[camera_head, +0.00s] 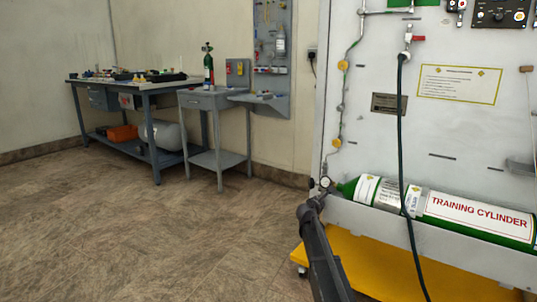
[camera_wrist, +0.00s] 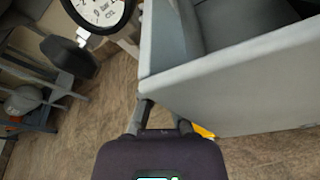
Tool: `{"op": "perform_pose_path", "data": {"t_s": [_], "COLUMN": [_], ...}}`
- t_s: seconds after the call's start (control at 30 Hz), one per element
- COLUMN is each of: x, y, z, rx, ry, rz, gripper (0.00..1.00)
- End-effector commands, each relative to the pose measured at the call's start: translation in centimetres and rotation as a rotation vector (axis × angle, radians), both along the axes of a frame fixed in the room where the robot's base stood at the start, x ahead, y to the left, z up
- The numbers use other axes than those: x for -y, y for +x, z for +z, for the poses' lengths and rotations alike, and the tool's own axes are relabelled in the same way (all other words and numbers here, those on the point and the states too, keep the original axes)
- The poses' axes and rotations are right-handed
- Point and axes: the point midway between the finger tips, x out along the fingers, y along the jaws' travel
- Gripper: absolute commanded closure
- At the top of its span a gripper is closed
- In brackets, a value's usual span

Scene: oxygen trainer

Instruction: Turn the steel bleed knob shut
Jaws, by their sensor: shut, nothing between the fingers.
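In the head view my gripper (camera_head: 311,204) is at the left end of the trainer panel, just below a small round gauge (camera_head: 325,182) by the neck of the green training cylinder (camera_head: 478,216). In the wrist view the gauge (camera_wrist: 98,12) is at the top left, with a black knob-like part (camera_wrist: 70,56) below it. I cannot clearly pick out the steel bleed knob in either view. My gripper (camera_wrist: 163,108) also shows at the bottom of the wrist view, shut and empty, beside the grey tray wall (camera_wrist: 225,70); whether it touches the wall is unclear.
The white panel (camera_head: 385,150) carries pipework on its left side, and a dark hose (camera_head: 402,130) hangs in front of the cylinder. A yellow base (camera_head: 375,268) is underneath. A workbench (camera_head: 140,87) and a small stand (camera_head: 205,100) are at the back. The floor at left is clear.

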Motion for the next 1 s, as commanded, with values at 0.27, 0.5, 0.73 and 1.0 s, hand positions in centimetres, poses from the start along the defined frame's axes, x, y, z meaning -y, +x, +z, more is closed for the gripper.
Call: {"op": "perform_pose_path", "data": {"t_s": [0.27, 0.5, 0.73, 1.0], "x": [0.0, -0.4, -1.5, -2.8], "y": [0.0, -0.7, -2.2, -4.0], "z": [0.0, 0.0, 0.0, 0.0], "rx": [0.000, 0.000, 0.000, 0.001], "ry": [0.000, 0.000, -0.001, 0.000], "rz": [0.000, 0.000, 0.000, 0.001], "gripper": [1.00, 1.00, 1.00, 1.00]}}
